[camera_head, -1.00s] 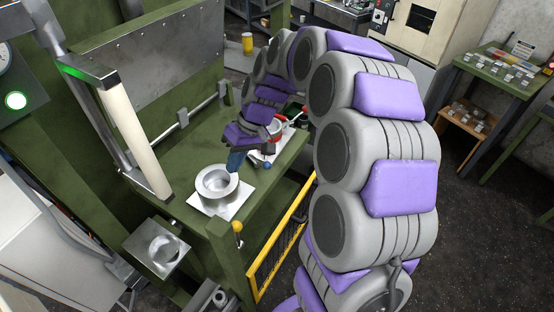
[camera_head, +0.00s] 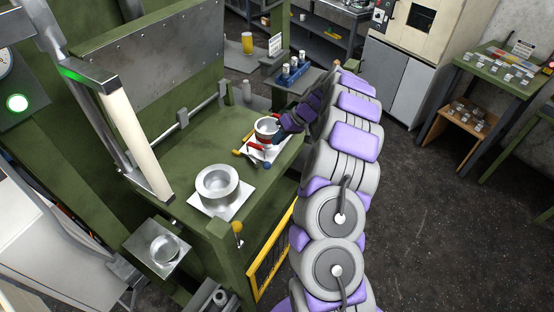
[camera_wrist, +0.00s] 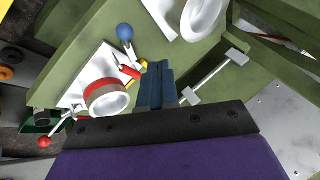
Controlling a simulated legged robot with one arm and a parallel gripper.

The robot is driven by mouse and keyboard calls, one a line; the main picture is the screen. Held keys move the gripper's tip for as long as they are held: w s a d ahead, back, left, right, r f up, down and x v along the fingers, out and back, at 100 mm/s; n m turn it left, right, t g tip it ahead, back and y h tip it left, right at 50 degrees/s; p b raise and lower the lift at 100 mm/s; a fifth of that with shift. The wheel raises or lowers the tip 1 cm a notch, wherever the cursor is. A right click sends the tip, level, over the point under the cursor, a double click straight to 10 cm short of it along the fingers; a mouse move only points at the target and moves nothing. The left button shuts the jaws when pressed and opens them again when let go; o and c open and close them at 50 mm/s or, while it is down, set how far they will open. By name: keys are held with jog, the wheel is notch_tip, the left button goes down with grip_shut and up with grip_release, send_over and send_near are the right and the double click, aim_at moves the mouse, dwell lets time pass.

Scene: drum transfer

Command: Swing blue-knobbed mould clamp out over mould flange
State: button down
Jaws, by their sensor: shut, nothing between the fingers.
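The mould (camera_head: 266,129) is a pale ring-shaped cup with a red band, on a white plate (camera_head: 253,153) on the green bench. It also shows in the wrist view (camera_wrist: 107,100). The blue knob (camera_head: 267,166) is at the plate's near corner; in the wrist view the blue knob (camera_wrist: 125,32) ends a short metal arm, with red and yellow parts close to its base. My gripper (camera_wrist: 160,82) has blue fingers, shut and empty, beside the mould and apart from the blue knob. In the head view my gripper (camera_head: 279,136) is partly hidden by my arm.
A larger silver cup (camera_head: 217,184) stands on its own plate at the front of the bench. A red knob (camera_wrist: 44,141) shows left of the mould. A metal rail (camera_head: 187,118) runs along the back. A tray with blue items (camera_head: 291,70) lies beyond.

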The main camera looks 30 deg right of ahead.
aim_at(269, 166)
jog(key=d+f, duration=0.7)
jog(key=d, duration=0.3)
jog(key=w+a+f+t+h, duration=0.1)
jog(key=w+a+f, duration=0.3)
jog(key=a+f, duration=0.4)
jog(key=shift+a+f+m+b, duration=0.2)
jog(key=shift+f+m+b, duration=0.1)
jog(key=shift+b, duration=0.15)
jog(key=shift+s+a, duration=0.1)
jog(key=shift+s+a+m+t+h+b, duration=0.25)
jog(key=shift+a+m+b, duration=0.1)
jog(key=shift+a+m, duration=0.25)
jog(key=shift+s+a+m+t+h+b, duration=0.2)
jog(key=shift+a+m+h+b, duration=0.15)
jog(key=shift+a+m, duration=0.25)
jog(key=shift+s+a+m+t+h+b, duration=0.2)
jog(key=shift+a+m+b, duration=0.15)
jog(key=shift+a+m, duration=0.25)
jog(key=shift+a+m+t+h+b, duration=0.4)
jog(key=shift+a+m+h, duration=0.3)
jog(key=shift+a+m, duration=0.8)
jog(key=shift+a, duration=0.15)
